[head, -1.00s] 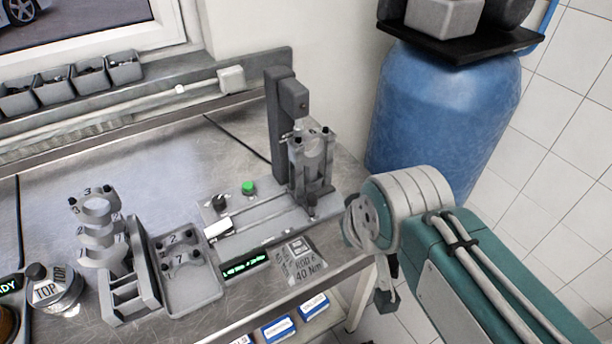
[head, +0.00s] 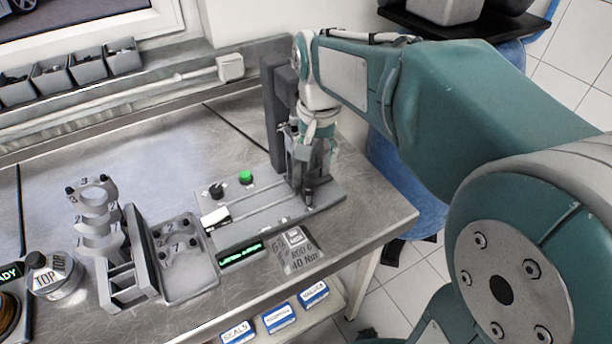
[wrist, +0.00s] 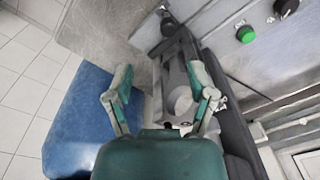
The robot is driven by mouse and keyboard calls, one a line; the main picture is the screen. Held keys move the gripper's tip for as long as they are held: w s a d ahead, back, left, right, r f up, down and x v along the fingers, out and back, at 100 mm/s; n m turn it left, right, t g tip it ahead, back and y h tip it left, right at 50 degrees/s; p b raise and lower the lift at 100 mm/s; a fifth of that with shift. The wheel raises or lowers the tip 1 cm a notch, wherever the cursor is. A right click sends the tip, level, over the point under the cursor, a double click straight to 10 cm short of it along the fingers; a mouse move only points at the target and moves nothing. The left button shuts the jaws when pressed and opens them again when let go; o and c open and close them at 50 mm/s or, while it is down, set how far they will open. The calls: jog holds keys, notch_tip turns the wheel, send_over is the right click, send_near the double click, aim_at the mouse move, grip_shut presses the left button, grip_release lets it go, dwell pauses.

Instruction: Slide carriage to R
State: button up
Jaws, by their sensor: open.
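A slide station stands on the steel bench, with a grey base plate and rails (head: 262,208) and a dark upright column (head: 276,125) at its right. An upright grey fixture (head: 297,172), seemingly the carriage, is at the right end of the rails beside the column. A dark knob (head: 309,196) stands at its front. My gripper (head: 314,150) is at the fixture's upper part and hides much of it. In the wrist view my gripper (wrist: 160,90) has its fingers spread, with grey station parts (wrist: 180,100) below and between them. I cannot tell whether it touches them.
A green button (head: 246,177) and black dial (head: 216,190) sit on the base plate. A blue tank (head: 412,200) stands right of the bench.

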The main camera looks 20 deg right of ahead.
aim_at(308, 185)
jog(key=w+f, duration=0.1)
jog(key=w+a, duration=0.1)
jog(key=shift+w+f+m+g, duration=0.3)
jog(key=shift+f+m+g, duration=0.05)
jog(key=shift+m+g, duration=0.05)
notch_tip(308, 185, down, 10)
jog(key=shift+f, duration=0.15)
jog(key=shift+d, duration=0.1)
jog(key=shift+c, duration=0.4)
grip_shut()
